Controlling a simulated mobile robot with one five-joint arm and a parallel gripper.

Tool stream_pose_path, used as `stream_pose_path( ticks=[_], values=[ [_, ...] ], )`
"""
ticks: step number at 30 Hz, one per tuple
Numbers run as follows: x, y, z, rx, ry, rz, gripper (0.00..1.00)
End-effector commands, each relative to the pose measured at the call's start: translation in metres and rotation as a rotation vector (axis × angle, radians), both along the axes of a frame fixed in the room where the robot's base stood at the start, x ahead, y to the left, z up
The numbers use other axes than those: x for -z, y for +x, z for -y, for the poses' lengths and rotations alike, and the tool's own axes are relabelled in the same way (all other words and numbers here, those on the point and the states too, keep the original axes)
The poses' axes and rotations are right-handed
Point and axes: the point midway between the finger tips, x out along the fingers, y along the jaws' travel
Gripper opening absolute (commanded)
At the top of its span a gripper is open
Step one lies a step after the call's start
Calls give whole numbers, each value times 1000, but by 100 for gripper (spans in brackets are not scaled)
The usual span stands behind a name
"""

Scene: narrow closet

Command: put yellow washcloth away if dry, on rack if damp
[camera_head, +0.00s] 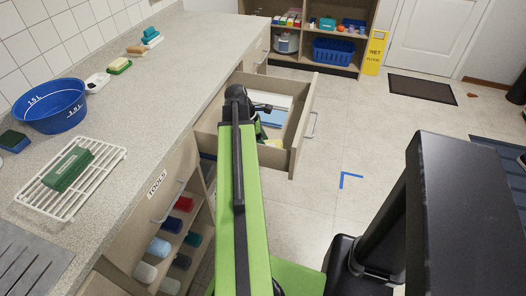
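A white wire rack (102,164) lies on the counter at the left, with a folded green item (68,168) on it. An open drawer (296,148) juts out from the counter near the middle of the view. It holds a light blue flat item (273,118) and a small yellow patch (272,143) that may be a cloth; my arm partly covers the contents. I cannot tell whether the yellow patch is the washcloth or whether it is damp. My gripper (262,108) appears at the far end of my green arm, over the drawer; its fingers are too small and dark to read.
A blue basin (52,105), soap and sponges stand on the counter (150,100). Below it, open shelves hold rolled cloths (160,246). At the back are a shelf unit with a blue basket (333,50) and a yellow wet-floor sign (375,52).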

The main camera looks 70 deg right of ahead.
Motion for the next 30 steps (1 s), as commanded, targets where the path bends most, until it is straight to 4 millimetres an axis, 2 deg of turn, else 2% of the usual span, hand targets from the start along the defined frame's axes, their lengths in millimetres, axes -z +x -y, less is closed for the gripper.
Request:
stream_pose_path(
  ticks=[10,11,12,23,26,30],
  values=[
    [4,0,0,1,0,0,19],
    [3,0,0,1,0,0,62],
    [2,0,0,1,0,0,67],
    [0,-1,0,1,0,0,68],
    [-9,1,-1,0,0,0,68],
    [-31,8,-4,0,0,0,68]
  ],
)
